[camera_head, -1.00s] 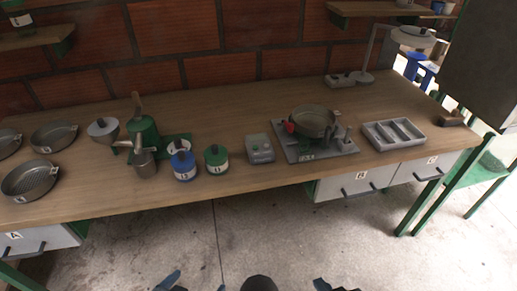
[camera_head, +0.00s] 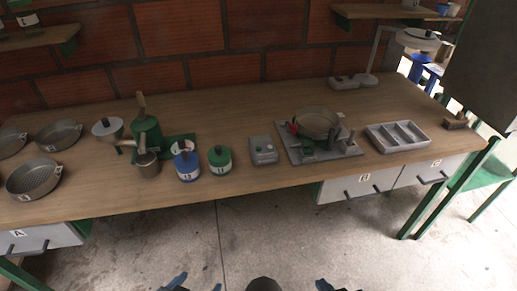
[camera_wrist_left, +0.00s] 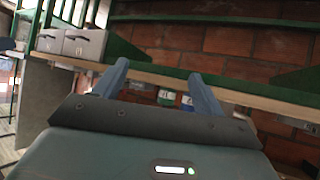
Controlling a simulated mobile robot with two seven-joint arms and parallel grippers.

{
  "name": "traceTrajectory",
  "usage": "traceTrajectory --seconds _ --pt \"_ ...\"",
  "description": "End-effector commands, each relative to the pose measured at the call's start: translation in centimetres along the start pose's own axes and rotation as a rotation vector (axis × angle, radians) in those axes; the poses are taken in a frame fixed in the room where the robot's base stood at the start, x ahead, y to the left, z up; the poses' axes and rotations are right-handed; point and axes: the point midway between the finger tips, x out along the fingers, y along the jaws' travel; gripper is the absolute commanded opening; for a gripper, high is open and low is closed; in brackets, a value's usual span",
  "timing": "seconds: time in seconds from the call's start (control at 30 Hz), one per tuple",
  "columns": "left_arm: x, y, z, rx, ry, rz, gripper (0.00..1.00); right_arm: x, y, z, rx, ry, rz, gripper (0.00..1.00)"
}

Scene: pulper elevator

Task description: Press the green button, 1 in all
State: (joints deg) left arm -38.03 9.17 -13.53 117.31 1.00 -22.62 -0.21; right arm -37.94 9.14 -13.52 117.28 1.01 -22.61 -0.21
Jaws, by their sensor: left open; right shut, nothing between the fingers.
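A small grey box (camera_head: 263,149) stands on the workbench, between the green-lidded jar and the grey hotplate-like unit. It has small details on its top face, too small in the picture to make out a green button for certain. My left gripper (camera_head: 176,283) shows only partly at the bottom edge of the head view, well in front of the bench. In the left wrist view its two blue fingers (camera_wrist_left: 160,85) are spread with nothing between them. My right gripper (camera_head: 327,285) also shows only partly at the bottom edge, away from the bench.
Left of the box stand a green-lidded jar (camera_head: 220,160), a blue-lidded jar (camera_head: 187,165) and a green pulper (camera_head: 146,135). Right of it are a pan (camera_head: 317,122) on the grey unit and a compartment tray (camera_head: 397,137). Open floor (camera_head: 290,225) lies before the bench.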

Motion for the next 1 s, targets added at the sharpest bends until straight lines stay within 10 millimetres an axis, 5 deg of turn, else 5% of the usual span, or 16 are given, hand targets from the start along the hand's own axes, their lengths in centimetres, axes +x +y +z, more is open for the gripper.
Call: traceTrajectory --seconds 0.83,1.0 --pt "-0.04 0.07 0.11 -0.002 -0.002 0.001 0.01 -0.07 -0.07 0.12 0.001 -0.003 -0.001 0.0" --pt "-0.04 0.07 0.12 -0.002 -0.003 0.001 0.0 -0.19 -0.14 0.38 0.002 -0.008 -0.002 0.0"
